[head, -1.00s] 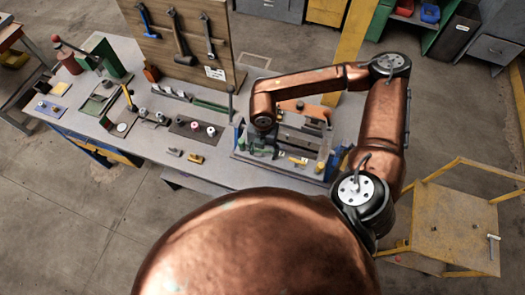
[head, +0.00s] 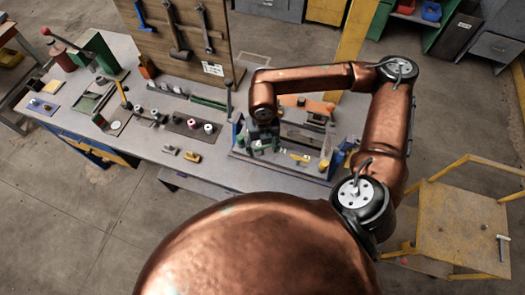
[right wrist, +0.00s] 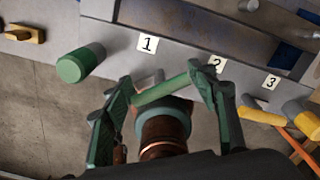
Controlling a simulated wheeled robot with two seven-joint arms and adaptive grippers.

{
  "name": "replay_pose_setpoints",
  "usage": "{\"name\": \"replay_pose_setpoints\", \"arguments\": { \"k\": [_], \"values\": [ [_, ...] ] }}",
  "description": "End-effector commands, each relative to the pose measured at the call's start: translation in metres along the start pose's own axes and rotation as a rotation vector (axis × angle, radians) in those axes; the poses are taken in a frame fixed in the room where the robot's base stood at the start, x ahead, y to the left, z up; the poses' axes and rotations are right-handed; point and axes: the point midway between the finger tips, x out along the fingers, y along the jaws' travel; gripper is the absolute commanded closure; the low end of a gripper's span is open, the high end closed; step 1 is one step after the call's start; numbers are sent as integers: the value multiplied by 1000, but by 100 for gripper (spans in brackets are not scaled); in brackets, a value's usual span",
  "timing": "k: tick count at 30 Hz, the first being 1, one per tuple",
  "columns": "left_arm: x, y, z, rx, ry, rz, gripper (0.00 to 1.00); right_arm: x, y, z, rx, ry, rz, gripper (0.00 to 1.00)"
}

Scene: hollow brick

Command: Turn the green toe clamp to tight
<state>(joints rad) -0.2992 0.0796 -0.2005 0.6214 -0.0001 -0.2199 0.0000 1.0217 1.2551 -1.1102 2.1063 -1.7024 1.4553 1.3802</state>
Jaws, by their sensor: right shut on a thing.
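In the right wrist view, the two green fingers of my right gripper (right wrist: 165,103) stand on either side of a green bar handle (right wrist: 163,87) and are shut on it. The bar lies slanted across a rounded teal and copper-coloured part (right wrist: 162,127). This looks like the green toe clamp, beside the label 2; how tight it is cannot be told. In the head view my right gripper (head: 263,141) is small and dark, low over the fixture (head: 243,155) at the bench's right end. My left gripper is not in view.
Labels 1 (right wrist: 147,44), 2 (right wrist: 217,65) and 3 (right wrist: 271,81) line the fixture's edge. A green-capped cylinder (right wrist: 80,63) juts out left of the bar. Yellow parts (right wrist: 262,116) sit at right. A tool board (head: 185,45) stands behind the bench (head: 150,145).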

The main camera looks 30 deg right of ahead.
Motion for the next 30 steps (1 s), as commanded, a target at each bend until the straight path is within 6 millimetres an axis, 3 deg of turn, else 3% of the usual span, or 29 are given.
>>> {"name": "replay_pose_setpoints", "arguments": {
  "k": [1, 15, 30],
  "values": [
    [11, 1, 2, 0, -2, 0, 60, 6, 2, 0, -46, -1, 4, 71],
    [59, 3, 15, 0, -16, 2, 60, 5, 2, -1, -487, 1, 4, 71],
    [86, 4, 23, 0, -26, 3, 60, 2, 2, -3, -795, 1, 5, 71]
  ]
}}
